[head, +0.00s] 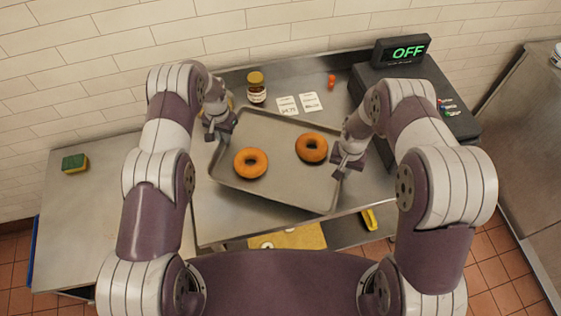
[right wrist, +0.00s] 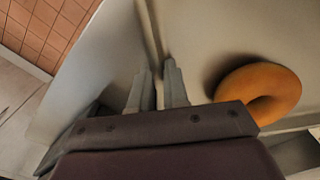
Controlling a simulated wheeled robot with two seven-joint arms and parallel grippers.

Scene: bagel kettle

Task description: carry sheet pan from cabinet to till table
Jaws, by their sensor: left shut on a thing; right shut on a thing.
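The grey sheet pan (head: 275,187) is over the metal till table (head: 215,222), turned at an angle, with two brown bagels on it. One bagel (head: 250,163) is left of the pan's middle and the other bagel (head: 311,148) is toward the right. My left gripper (head: 222,133) is shut on the pan's left rim. My right gripper (head: 342,168) is shut on the pan's right rim; the right wrist view shows its fingers (right wrist: 158,88) at the rim with a bagel close by. I cannot tell whether the pan touches the table.
The till (head: 410,85) reads OFF at the back right. A jar (head: 256,88), price cards (head: 298,103) and a small orange item (head: 332,82) stand behind the pan. A sponge (head: 75,163) lies on the left counter (head: 85,215). A yellow item (head: 370,219) shows below the table's front edge.

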